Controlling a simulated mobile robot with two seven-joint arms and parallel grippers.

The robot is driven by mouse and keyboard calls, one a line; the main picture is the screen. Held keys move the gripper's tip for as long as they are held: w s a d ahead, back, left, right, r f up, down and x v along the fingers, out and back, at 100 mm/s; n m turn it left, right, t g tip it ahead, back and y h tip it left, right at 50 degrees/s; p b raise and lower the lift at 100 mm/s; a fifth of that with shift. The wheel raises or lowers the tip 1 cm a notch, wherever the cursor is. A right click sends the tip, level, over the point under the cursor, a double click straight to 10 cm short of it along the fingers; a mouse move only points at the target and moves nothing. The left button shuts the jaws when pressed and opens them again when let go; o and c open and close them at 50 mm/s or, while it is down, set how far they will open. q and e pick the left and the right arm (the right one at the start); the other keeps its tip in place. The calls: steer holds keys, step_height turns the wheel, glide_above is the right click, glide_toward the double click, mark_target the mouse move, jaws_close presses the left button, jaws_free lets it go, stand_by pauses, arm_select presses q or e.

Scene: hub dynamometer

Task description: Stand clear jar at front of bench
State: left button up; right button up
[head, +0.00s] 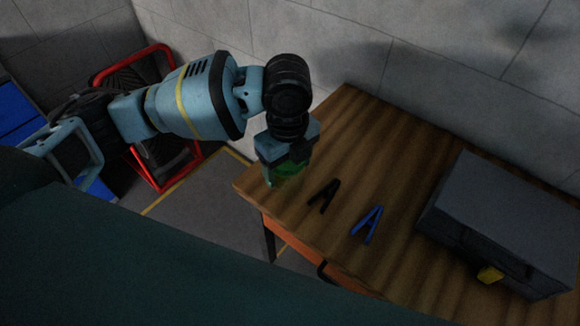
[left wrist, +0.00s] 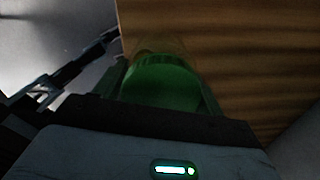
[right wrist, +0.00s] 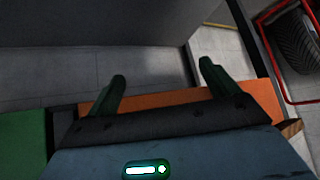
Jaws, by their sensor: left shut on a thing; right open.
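The clear jar (head: 286,178) has a green lid or green contents and shows just below my left gripper (head: 288,160) at the left front corner of the wooden bench (head: 385,150). In the left wrist view the jar's green part (left wrist: 160,85) sits between the fingers, with its clear wall reaching beyond. My left gripper is shut on the jar; I cannot tell whether its base touches the bench. My right gripper (right wrist: 162,85) is open and empty in the right wrist view, above an orange edge. It is not seen in the head view.
A black A-shaped clip or pliers (head: 323,195) and a blue one (head: 367,224) lie on the bench near the jar. A dark grey box (head: 505,220) with a yellow part (head: 489,274) stands at the right. A red-framed reel or wheel stand (head: 150,110) is on the floor behind my arm.

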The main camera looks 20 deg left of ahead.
arm_select(q)
steer(key=shift+w, duration=0.45)
steer(key=shift+w+a, duration=0.1)
steer(key=shift+w+a, duration=0.1)
steer(key=shift+w, duration=0.2)
steer(key=shift+f, duration=1.75)
steer(key=shift+f, duration=0.15)
steer(key=o, duration=1.2)
